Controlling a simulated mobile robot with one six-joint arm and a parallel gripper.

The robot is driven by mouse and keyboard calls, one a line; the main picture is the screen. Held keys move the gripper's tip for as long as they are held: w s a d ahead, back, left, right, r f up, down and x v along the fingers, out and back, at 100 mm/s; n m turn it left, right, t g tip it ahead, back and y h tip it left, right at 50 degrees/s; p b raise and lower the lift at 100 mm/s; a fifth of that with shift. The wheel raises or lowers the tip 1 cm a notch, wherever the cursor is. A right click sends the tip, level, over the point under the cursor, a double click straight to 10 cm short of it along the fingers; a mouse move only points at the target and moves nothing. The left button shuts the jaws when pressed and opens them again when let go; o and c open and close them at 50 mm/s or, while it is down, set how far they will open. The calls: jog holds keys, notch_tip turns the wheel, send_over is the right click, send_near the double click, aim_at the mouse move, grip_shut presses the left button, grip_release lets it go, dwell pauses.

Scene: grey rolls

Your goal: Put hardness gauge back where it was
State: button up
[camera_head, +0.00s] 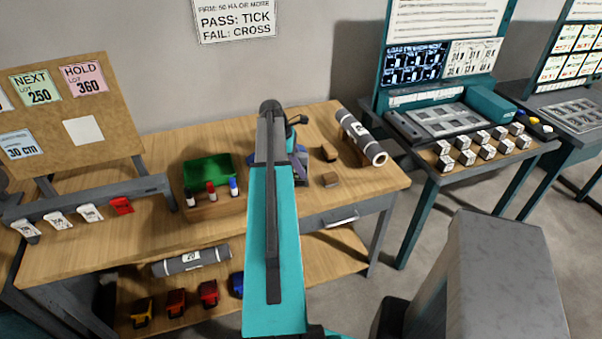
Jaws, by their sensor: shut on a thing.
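My gripper (299,164) is over the wooden bench, mostly hidden behind my teal arm. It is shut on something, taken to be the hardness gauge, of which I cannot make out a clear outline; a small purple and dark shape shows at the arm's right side. A grey roll (353,131) with a white label lies on the bench right of my gripper. I cannot tell whether the held thing touches the bench.
A green tray (208,170) and several capped markers (211,190) stand left of my arm. White tags and a red one (121,205) lie farther left near a cork board (60,110). Another grey roll (190,261) lies on the lower shelf. A teal workstation (440,120) stands at right.

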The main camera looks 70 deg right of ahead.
jog(key=shift+f+p, duration=0.3)
jog(key=shift+f, duration=1)
jog(key=shift+f, duration=0.15)
jog(key=o, duration=1)
jog(key=shift+r, duration=0.2)
jog(key=shift+b+v, duration=1.85)
jog(key=shift+v, duration=4.1)
jog(key=shift+r, duration=0.1)
